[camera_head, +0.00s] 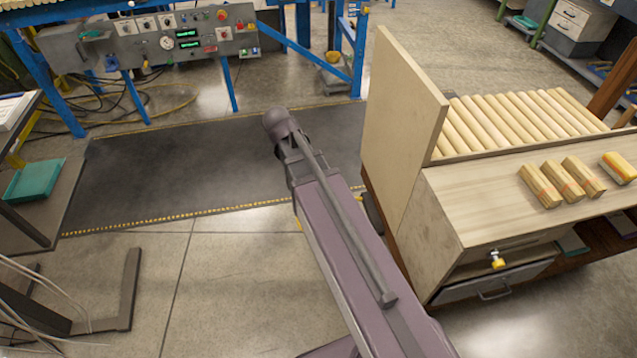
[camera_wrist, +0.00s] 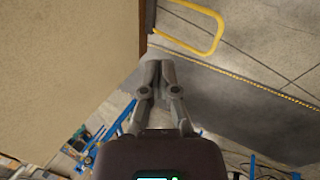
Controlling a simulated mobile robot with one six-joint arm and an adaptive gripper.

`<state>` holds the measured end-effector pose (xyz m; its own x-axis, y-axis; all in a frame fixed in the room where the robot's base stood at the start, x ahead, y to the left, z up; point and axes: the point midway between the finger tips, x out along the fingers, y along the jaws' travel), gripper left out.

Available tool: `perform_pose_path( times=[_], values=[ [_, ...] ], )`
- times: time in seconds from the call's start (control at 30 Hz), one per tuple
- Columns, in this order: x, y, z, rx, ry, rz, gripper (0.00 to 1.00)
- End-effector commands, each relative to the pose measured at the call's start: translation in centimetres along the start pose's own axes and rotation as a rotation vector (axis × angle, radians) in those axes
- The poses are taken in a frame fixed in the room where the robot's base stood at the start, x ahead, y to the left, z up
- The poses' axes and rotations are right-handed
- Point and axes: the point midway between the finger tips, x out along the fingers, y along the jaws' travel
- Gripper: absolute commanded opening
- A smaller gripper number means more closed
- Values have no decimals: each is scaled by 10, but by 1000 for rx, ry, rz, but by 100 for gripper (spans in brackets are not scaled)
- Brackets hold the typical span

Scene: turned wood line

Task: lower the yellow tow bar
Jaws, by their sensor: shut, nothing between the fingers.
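The yellow tow bar (camera_wrist: 219,36) shows in the wrist view at the upper right of centre, as a bent, rounded loop of tube. Its far left part runs to the picture's top edge, close to a dark upright edge. My gripper (camera_wrist: 154,67) is in the middle of the wrist view, its grey fingers shut together and empty. The fingertips appear below and left of the loop, apart from it. In the head view my arm reaches over the floor beside the wooden cart, and it hides my gripper and most or all of the tow bar.
A wooden cart (camera_head: 447,212) with a tall side panel (camera_head: 402,130) stands right of my arm. It bears wooden rods and bundled blocks. A dark floor mat (camera_head: 190,165) with a yellow edge lies ahead. A blue-framed bench with a control panel (camera_head: 150,40) stands behind it.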

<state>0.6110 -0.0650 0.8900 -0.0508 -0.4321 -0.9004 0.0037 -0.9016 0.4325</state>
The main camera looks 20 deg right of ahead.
Motion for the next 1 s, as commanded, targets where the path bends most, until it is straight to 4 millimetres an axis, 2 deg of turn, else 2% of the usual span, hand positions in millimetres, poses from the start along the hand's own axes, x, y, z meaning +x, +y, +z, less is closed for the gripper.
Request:
perform_pose_path(
  times=[0.03,0.8,1.0],
  values=[
    [-17,6,6,-1,2,-18,0],
    [-142,23,60,-6,33,-310,0],
    [-165,24,70,-6,39,-367,0]
  ],
)
